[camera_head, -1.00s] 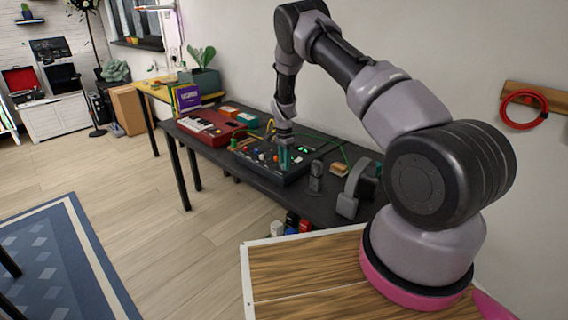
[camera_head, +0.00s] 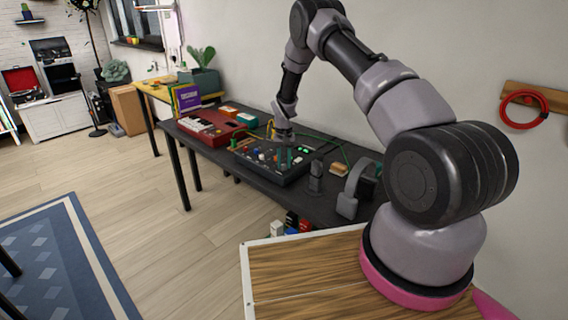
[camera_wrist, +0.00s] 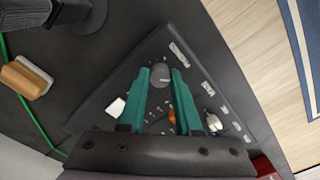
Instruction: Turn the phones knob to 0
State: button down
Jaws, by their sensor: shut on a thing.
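A dark control panel (camera_head: 292,176) with several knobs and small parts lies on the black table. In the wrist view the panel (camera_wrist: 120,88) fills the middle, tilted in the picture. My gripper (camera_wrist: 161,73) has teal fingers on either side of a round grey knob (camera_wrist: 160,78) near one corner of the panel. The fingers are shut on this knob. Pale labels show on the panel, but I cannot read them or the knob's pointer. In the head view my gripper (camera_head: 284,157) is down at the panel, and the knob is too small to make out.
Headphones on a stand (camera_head: 350,190) and a small dark upright object (camera_head: 316,178) are close to the panel's right. A red keyboard (camera_head: 210,127) is to its left. A green cable (camera_wrist: 30,110) and a wooden block (camera_wrist: 26,79) lie beside the panel.

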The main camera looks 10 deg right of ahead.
aim_at(284, 164)
jog(key=shift+n, duration=1.6)
jog(key=c, duration=0.6)
grip_release()
jog(key=shift+r, duration=0.1)
notch_tip(284, 164, up, 11)
